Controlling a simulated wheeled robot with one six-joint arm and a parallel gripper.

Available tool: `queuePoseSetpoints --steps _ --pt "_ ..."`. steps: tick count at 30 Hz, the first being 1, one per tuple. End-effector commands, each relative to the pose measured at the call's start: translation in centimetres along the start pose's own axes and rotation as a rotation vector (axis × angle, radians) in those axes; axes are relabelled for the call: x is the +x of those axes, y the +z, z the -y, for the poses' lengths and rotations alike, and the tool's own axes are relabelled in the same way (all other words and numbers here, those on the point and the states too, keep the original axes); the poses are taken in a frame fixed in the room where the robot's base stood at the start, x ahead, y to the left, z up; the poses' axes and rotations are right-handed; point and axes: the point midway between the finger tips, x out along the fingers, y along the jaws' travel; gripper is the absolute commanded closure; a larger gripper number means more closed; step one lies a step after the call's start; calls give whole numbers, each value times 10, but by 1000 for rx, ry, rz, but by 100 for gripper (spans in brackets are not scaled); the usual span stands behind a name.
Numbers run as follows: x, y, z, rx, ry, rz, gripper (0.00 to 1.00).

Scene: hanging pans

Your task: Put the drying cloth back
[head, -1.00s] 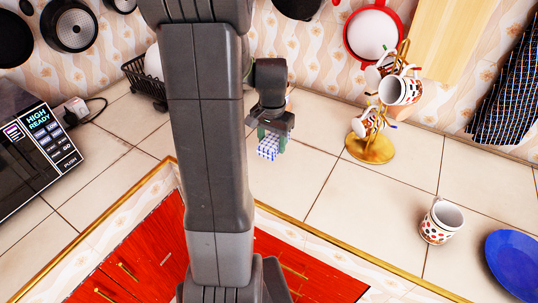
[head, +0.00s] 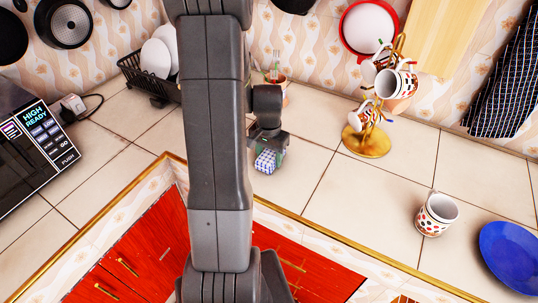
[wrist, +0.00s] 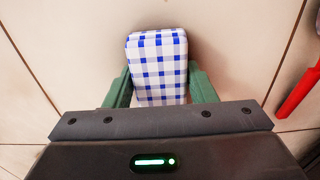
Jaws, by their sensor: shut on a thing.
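The drying cloth (head: 265,161) is a small folded blue-and-white checked bundle. My gripper (head: 269,150) is shut on it, over the counter to the right of my arm. In the wrist view the cloth (wrist: 157,62) sits between the two green fingers of my gripper (wrist: 160,88). Its lower end is hidden behind the gripper body. I cannot tell whether the cloth touches the counter.
A gold mug stand (head: 366,142) with several mugs stands to the right. A loose mug (head: 436,214) and a blue plate (head: 510,258) lie further right. A dish rack (head: 138,72) is at the back left, beyond the microwave (head: 30,135). Open counter (head: 300,185) surrounds the gripper.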

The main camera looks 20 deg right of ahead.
Motion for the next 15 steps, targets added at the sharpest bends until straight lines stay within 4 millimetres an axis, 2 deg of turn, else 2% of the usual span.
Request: queuePoseSetpoints --steps 1,2,5,15 --pt "4 0 0 0 0 0 68" --pt "3 0 0 0 0 0 48" --pt "2 0 0 0 0 0 28" --pt "0 0 0 0 0 0 28"
